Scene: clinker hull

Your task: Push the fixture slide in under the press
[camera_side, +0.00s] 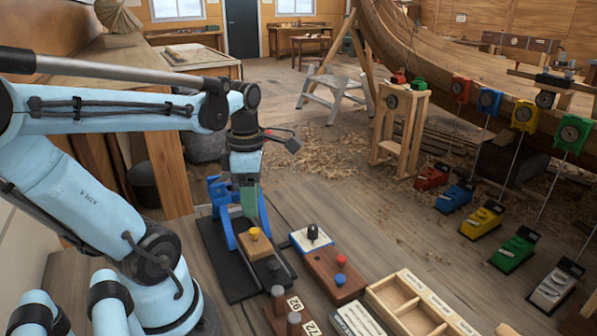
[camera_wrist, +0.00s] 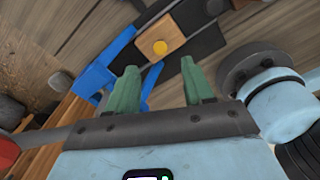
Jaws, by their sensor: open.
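The press (camera_side: 224,228) is a blue frame on a black base in the side view. The fixture slide is a wooden block (camera_side: 256,246) with a yellow knob (camera_side: 254,233), on a dark track in front of the blue frame, seemingly out from under it. In the wrist view the slide (camera_wrist: 168,32) with its yellow knob (camera_wrist: 160,47) is beyond the fingertips, and the blue press (camera_wrist: 105,68) is to its left. My gripper (camera_side: 249,208) is above the press area, pointing down. Its green fingers (camera_wrist: 158,72) are apart with nothing between them. Finger contact with the press cannot be told.
A wooden board with red and blue knobs (camera_side: 335,276) stands right of the press. Coloured boxes (camera_side: 482,221) stand at the right. Bare bench shows between them.

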